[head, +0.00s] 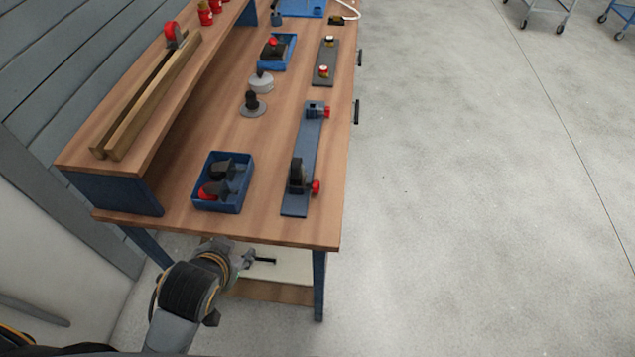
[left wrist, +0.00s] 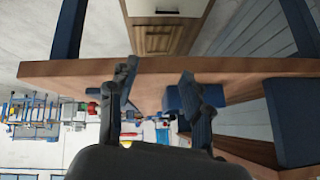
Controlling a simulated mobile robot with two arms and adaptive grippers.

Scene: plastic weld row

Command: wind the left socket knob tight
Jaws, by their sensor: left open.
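A long grey plate (head: 308,140) lies along the bench's right side. On its near end stands a dark round part in a socket (head: 297,178) with a red knob (head: 315,187) on its right. At its far end is a block-like socket (head: 315,108) with another red knob (head: 327,112). I cannot tell which one is called left. My left gripper (head: 256,260) is below and in front of the bench's near edge, clear of both knobs. In the left wrist view its two fingers (left wrist: 158,72) stand apart with nothing between them. My right gripper is not in view.
The wooden bench (head: 255,225) has a raised shelf on its left. A blue bin (head: 223,181) with dark and red tools sits near the front edge. Grey round parts (head: 253,103) stand farther back. The bench edge (left wrist: 240,67) crosses the left wrist view. Open floor lies right.

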